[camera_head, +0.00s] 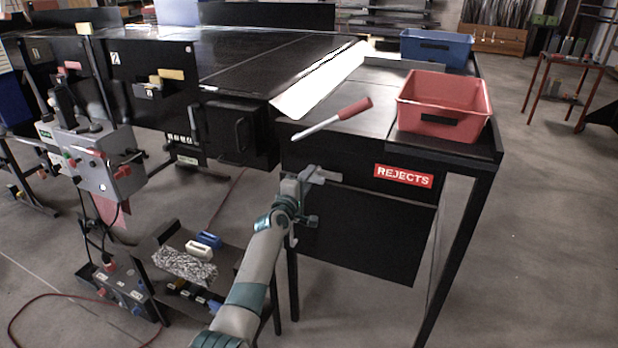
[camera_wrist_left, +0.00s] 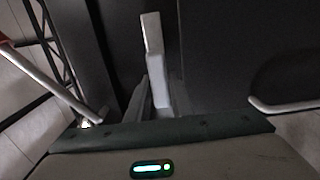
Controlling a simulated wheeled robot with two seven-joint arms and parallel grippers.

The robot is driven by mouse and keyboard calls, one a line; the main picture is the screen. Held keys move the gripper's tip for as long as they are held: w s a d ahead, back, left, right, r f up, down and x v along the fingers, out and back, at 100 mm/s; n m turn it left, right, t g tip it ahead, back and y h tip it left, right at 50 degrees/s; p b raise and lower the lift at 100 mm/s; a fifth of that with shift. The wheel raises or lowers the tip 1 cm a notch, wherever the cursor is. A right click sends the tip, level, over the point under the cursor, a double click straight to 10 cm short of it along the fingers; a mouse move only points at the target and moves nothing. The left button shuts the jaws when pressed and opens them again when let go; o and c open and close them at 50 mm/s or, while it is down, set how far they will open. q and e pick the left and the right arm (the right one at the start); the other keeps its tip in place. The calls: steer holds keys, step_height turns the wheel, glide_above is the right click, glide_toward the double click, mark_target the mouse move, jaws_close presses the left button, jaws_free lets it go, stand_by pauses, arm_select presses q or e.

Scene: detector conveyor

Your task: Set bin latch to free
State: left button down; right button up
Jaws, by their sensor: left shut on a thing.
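The bin latch appears to be the small grey piece (camera_head: 326,174) on the black front panel under the table top, left of the red REJECTS label (camera_head: 403,176). My left gripper (camera_head: 308,190) reaches up to it from below and is shut on it; the jaws hide much of the contact. In the left wrist view, a pale grey upright bar (camera_wrist_left: 153,55) stands against the dark panel ahead of the gripper body. Any latch markings are too small to tell. My right gripper is not in view.
A red bin (camera_head: 445,98) and a blue bin (camera_head: 436,47) sit on the table at right. A grey control box (camera_head: 104,165) stands at left, with a low tray (camera_head: 168,232) below.

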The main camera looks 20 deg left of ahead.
arm_select(q)
steer(key=c, duration=1.6)
jaws_free()
steer(key=shift+c, duration=0.2)
steer(key=shift+s, duration=0.1)
